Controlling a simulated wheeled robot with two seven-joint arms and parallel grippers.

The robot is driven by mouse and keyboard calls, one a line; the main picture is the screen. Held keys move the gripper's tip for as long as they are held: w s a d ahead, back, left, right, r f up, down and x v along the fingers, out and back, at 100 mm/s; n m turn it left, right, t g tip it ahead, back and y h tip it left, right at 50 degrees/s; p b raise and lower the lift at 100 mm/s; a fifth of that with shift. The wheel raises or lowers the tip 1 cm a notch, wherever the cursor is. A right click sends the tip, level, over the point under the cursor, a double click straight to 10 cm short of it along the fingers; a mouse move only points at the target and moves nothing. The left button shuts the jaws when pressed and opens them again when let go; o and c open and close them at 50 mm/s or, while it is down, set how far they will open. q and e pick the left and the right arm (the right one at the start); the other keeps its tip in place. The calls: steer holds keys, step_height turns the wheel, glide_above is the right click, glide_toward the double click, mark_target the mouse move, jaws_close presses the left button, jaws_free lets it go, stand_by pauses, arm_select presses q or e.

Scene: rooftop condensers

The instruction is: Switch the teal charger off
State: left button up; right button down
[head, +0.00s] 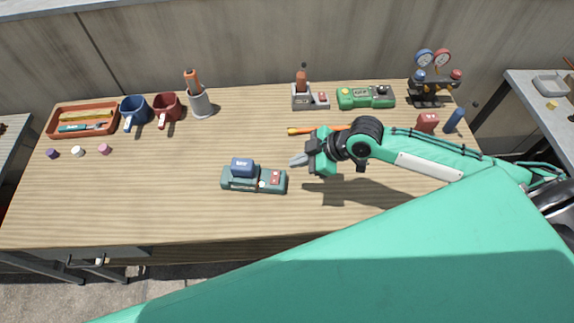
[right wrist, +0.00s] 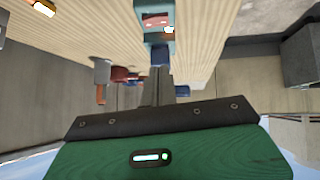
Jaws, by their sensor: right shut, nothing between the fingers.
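The teal charger (head: 238,186) lies on the workbench near its front middle, with a blue battery (head: 242,166) seated on its left part. A red-and-pale control panel (head: 275,177) shows on its right part, with a small bright spot beside it. My right gripper (head: 296,161) is shut and empty, just right of and behind the charger, apart from it in the head view. In the right wrist view the shut fingers (right wrist: 156,88) point toward the charger (right wrist: 157,12), and the battery (right wrist: 161,53) is partly hidden behind them. The switch position is too small to tell. My left gripper is out of view.
An orange-handled tool (head: 310,131) lies behind my right gripper. A green charger-like unit (head: 365,98), a grey stand (head: 310,98), gauges (head: 433,60), mugs (head: 134,112) and an orange tray (head: 65,120) line the back.

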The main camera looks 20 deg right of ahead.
steer(key=shift+v, duration=1.55)
steer(key=shift+w+d+p, duration=0.3)
steer(key=shift+d+p, duration=0.05)
steer(key=shift+p, duration=0.8)
steer(key=shift+w+a, duration=0.1)
